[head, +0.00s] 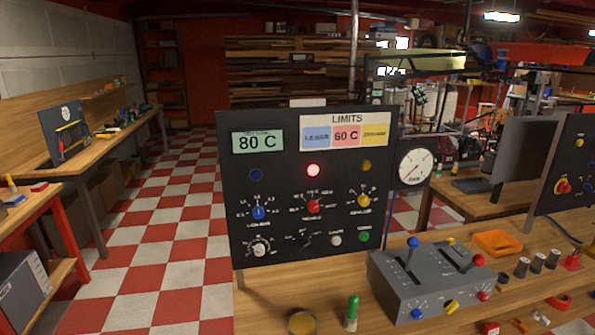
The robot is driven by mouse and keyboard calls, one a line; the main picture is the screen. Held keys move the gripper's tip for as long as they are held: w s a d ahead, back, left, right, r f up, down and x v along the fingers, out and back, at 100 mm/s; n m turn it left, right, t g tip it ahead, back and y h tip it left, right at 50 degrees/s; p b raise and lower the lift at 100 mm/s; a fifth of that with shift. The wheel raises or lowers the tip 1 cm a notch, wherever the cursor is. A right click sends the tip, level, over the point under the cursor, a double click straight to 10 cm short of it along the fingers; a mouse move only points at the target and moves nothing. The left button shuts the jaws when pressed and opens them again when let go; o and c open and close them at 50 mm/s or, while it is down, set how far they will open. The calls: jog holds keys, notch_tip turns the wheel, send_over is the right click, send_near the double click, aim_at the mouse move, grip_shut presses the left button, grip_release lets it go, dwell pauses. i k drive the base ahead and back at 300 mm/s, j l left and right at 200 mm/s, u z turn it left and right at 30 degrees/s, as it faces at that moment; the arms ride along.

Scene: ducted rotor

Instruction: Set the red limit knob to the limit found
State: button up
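The red limit knob (313,206) is in the middle of a dark upright panel (290,271), with a small printed scale around it. Its pointer setting is too small to read. Above it a red lamp (313,170) glows. A card headed LIMITS (345,119) at the panel's top right has a blue field, a red field (346,135) reading 60 C and a yellow field. A blue knob (258,212) and a yellow knob (363,200) flank the red one. My gripper is not in view.
A round gauge (414,168) stands at the panel's right edge. A grey lever box (415,283) with blue, yellow and red knobs sits on the wooden bench to the right. A green-capped bottle (352,313) stands in front. The checkered floor (150,262) at left is clear.

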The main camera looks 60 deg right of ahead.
aim_at(314, 206)
jog(key=z, duration=2.1)
